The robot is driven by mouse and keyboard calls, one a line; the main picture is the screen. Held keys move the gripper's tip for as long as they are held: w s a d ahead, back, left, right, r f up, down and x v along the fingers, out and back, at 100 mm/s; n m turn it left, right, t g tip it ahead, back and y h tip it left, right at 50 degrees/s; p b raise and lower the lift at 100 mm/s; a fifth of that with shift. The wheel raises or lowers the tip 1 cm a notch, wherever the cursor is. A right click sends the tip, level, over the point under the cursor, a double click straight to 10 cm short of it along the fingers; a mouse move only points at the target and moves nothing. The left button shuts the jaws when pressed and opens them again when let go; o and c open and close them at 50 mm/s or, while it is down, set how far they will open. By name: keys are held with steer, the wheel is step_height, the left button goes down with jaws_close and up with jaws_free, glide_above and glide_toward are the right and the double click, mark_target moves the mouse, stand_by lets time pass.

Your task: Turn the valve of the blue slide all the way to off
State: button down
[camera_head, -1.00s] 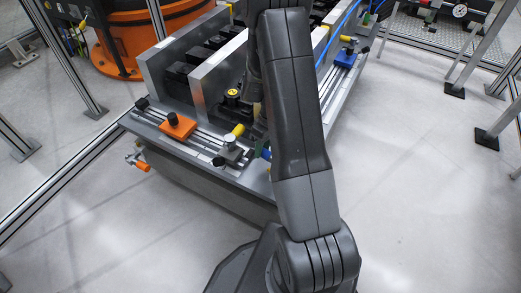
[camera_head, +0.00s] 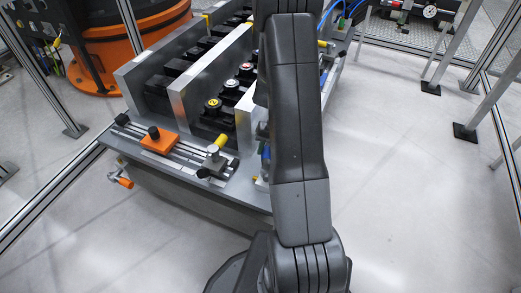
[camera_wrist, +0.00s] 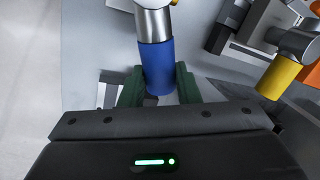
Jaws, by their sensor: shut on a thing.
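My gripper (camera_wrist: 158,88) is shut on the blue valve handle (camera_wrist: 158,66), with its green fingers on either side of it. The handle joins a silver metal fitting (camera_wrist: 153,22) at the top of the wrist view. In the head view, a bit of the blue handle (camera_head: 265,158) shows just left of my arm, at the near end of the grey bench. My arm hides the gripper and most of the blue slide there.
An orange slide block (camera_head: 158,143) sits on the bench's front rail. A yellow handle (camera_head: 222,141) stands close by and also shows right of my gripper in the wrist view (camera_wrist: 279,77). An orange handle (camera_head: 125,182) sticks out at the left corner. Floor right of the bench is clear.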

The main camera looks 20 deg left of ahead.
steer(key=d+m, duration=0.2)
steer(key=m, duration=0.1)
steer(key=shift+w+d+t, duration=0.15)
steer(key=shift+w+t, duration=0.05)
steer(key=shift+t, duration=0.2)
steer(key=shift+d+m+t, duration=0.3)
steer(key=shift+d+m, duration=0.35)
steer(key=shift+m, duration=0.35)
steer(key=c, duration=1.1)
jaws_free()
steer(key=shift+d, duration=0.1)
steer(key=shift+r, duration=0.1)
steer(key=p+v, duration=0.4)
steer(key=v, duration=0.9)
steer(key=shift+d+r, duration=0.2)
steer(key=shift+r, duration=0.1)
stand_by(0.4)
